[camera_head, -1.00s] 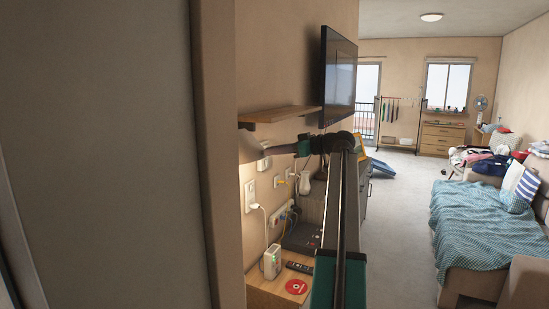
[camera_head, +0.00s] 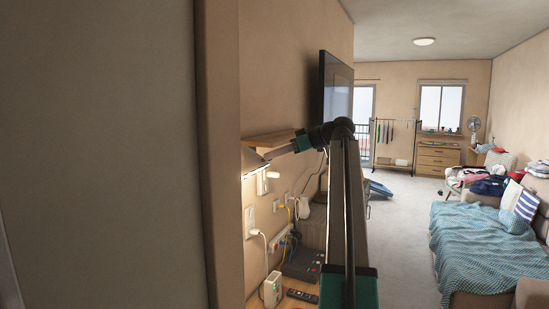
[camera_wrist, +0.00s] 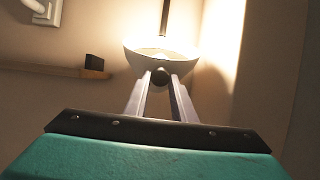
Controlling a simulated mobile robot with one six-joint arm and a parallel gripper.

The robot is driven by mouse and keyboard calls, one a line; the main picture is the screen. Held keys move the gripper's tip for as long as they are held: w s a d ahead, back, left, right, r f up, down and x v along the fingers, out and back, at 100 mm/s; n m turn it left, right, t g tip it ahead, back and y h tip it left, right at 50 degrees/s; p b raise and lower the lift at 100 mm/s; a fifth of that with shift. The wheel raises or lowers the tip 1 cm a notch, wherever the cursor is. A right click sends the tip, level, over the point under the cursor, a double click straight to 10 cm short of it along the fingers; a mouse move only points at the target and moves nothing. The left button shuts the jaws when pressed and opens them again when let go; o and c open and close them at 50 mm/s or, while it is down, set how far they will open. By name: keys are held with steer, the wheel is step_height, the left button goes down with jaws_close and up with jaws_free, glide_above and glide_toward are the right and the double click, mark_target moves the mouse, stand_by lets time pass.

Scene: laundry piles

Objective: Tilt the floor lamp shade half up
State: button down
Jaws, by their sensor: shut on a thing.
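The floor lamp shade (camera_wrist: 135,56) is a glowing, pale bowl in the upper middle of the wrist view. A thin dark pole (camera_wrist: 165,18) shows above it. My gripper (camera_wrist: 160,84) reaches up to the shade. Its two grey fingers come together on a small dark round knob (camera_wrist: 160,76) at the shade's near edge, and they are shut on it. The fingers hide part of the shade's lower side.
A wall edge (camera_head: 222,150) stands close on the left. A wooden shelf (camera_head: 270,139) is just above my forearm, with a television (camera_head: 336,88) behind. Sockets, cables and a white plug box (camera_head: 272,289) are below.

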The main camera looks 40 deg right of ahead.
steer(key=shift+w+r, duration=0.1)
steer(key=shift+r, duration=0.1)
steer(key=c, duration=1.5)
jaws_free()
steer(key=shift+w+f, duration=0.1)
steer(key=b+v, duration=0.3)
steer(key=v, duration=1.1)
steer(key=shift+f, duration=0.1)
steer(key=shift+f, duration=0.1)
